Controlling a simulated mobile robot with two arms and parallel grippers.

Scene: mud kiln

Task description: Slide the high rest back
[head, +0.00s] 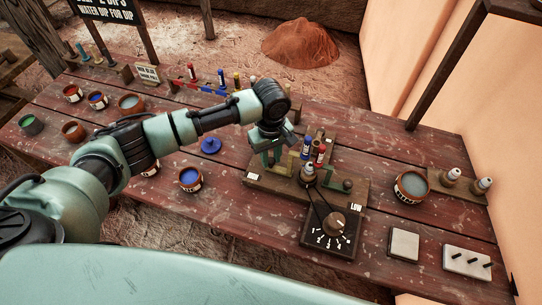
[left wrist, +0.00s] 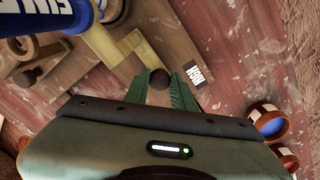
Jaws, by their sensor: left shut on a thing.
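The wooden fixture (head: 285,190) lies on the table with a small white label at its left end and a LOW label at its right. My left gripper (head: 270,160) points down over the fixture's left part. In the left wrist view its green fingers (left wrist: 160,92) are shut on a dark round knob (left wrist: 158,78), which I take to be the high rest's. The HIGH label (left wrist: 195,73) is just right of it. The low side's dark knob (head: 347,185) stands free. The rest's body is largely hidden by my gripper. My right gripper is not in view.
Blue and red labelled tubes (head: 320,154) stand close right of my left gripper. A numbered dial box (head: 331,238) sits in front of the fixture. A grey-filled bowl (head: 411,187) is at the right, a blue-filled bowl (head: 190,179) at the left.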

